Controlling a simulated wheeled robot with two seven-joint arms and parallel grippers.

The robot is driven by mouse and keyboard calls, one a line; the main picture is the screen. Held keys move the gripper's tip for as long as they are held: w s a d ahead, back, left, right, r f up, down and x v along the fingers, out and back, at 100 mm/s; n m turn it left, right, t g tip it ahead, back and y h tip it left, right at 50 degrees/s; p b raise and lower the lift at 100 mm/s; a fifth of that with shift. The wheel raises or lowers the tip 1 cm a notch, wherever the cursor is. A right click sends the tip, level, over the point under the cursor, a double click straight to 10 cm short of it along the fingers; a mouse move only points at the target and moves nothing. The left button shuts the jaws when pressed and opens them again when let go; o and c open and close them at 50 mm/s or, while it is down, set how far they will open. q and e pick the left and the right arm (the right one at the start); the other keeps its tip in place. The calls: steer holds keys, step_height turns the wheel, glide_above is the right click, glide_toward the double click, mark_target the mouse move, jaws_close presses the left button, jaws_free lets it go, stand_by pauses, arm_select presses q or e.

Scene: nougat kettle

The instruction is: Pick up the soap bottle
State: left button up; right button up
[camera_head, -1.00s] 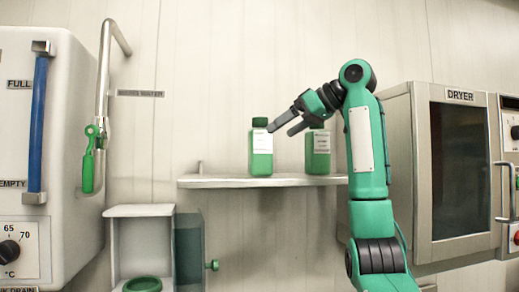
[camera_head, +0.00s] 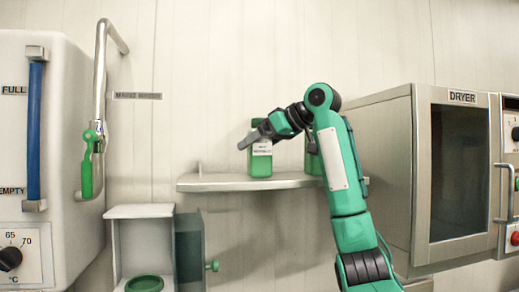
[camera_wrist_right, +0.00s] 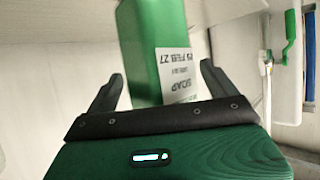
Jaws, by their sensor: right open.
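The soap bottle (camera_head: 260,165) is green with a white label and stands upright on the left part of the wall shelf. In the right wrist view the soap bottle (camera_wrist_right: 140,45) shows the word SOAP upside down on its label. My right gripper (camera_head: 247,143) reaches in from the right across the bottle's upper part, hiding some of it. In the wrist view the open fingers of my right gripper (camera_wrist_right: 161,72) lie to either side of the bottle, with gaps showing. My left gripper is out of view.
A second green bottle (camera_head: 313,160) stands on the shelf (camera_head: 225,182), mostly hidden behind my right arm. The dryer (camera_head: 465,170) is at the right. A white tank (camera_head: 65,130) with a pipe (camera_head: 101,75) is at the left.

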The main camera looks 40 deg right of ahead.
steer(key=c, duration=1.4)
steer(key=shift+r, duration=0.1)
step_height(320, 180, up, 11)
steer(key=shift+r, duration=0.2)
steer(key=shift+r+p, duration=1.4)
steer(key=shift+r, duration=2.85)
